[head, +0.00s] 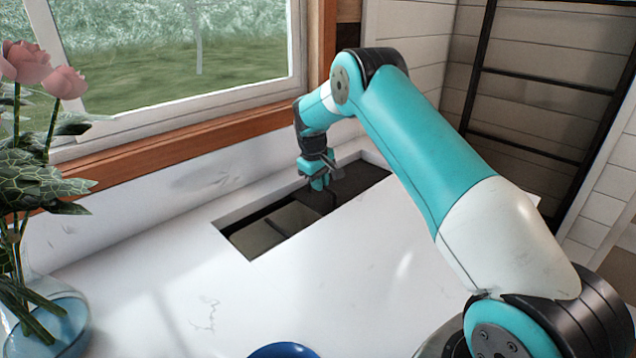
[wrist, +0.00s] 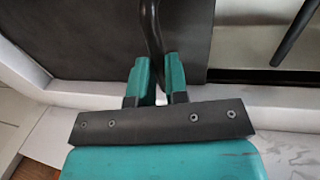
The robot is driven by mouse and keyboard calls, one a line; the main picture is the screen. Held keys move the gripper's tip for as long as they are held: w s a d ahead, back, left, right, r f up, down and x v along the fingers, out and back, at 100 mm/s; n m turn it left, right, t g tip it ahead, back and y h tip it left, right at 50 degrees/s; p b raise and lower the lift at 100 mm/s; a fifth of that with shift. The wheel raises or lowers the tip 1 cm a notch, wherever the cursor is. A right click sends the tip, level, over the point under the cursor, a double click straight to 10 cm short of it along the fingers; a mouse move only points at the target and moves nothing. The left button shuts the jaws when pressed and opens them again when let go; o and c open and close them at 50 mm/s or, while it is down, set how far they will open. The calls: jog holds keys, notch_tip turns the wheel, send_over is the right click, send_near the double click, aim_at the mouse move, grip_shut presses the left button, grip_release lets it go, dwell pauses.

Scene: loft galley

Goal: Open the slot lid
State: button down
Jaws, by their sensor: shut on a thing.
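A long slot is cut into the white counter, seen in the head view. A dark lid (head: 358,180) covers its right part, while the left part shows open compartments (head: 257,238). My gripper (head: 318,182) is low over the slot, near the lid's left part. In the wrist view, the teal fingers of my gripper (wrist: 158,78) are shut on a thin black handle (wrist: 151,28). The dark lid panel (wrist: 85,45) lies beside and under it. The exact contact between fingertips and handle is partly hidden by the fingers.
A wooden window ledge (head: 170,143) runs behind the counter. A vase (head: 45,325) with pink flowers stands at the left, and a blue dish (head: 283,351) is at the front edge. Another black bar (wrist: 290,35) crosses the wrist view's right. The middle counter (head: 200,290) is clear.

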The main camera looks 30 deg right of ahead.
jog(key=c, duration=1.1)
grip_release()
jog(key=a+r, duration=0.1)
jog(key=r, duration=0.4)
jog(key=a+r+b, duration=0.1)
jog(key=r, duration=0.5)
jog(key=a+r+b, duration=0.1)
jog(key=r, duration=0.5)
jog(key=shift+s+a+r, duration=0.1)
jog(key=shift+s+a, duration=0.1)
jog(key=shift+s, duration=0.1)
jog(key=s+a+r+n+t+y, duration=0.1)
jog(key=s+a+r+n+y, duration=0.2)
jog(key=s+a, duration=1.2)
jog(key=s+a+f+y, duration=0.1)
jog(key=s+a, duration=0.2)
jog(key=s, duration=0.5)
jog(key=s+a+f+n+g+y+b, duration=0.1)
jog(key=s+a, duration=0.2)
jog(key=s, duration=0.6)
jog(key=s+a+f+y, duration=0.1)
jog(key=s+a, duration=0.3)
jog(key=s, duration=0.4)
jog(key=shift+s+f+n, duration=0.2)
jog(key=shift+s+n, duration=0.1)
jog(key=shift+n, duration=0.1)
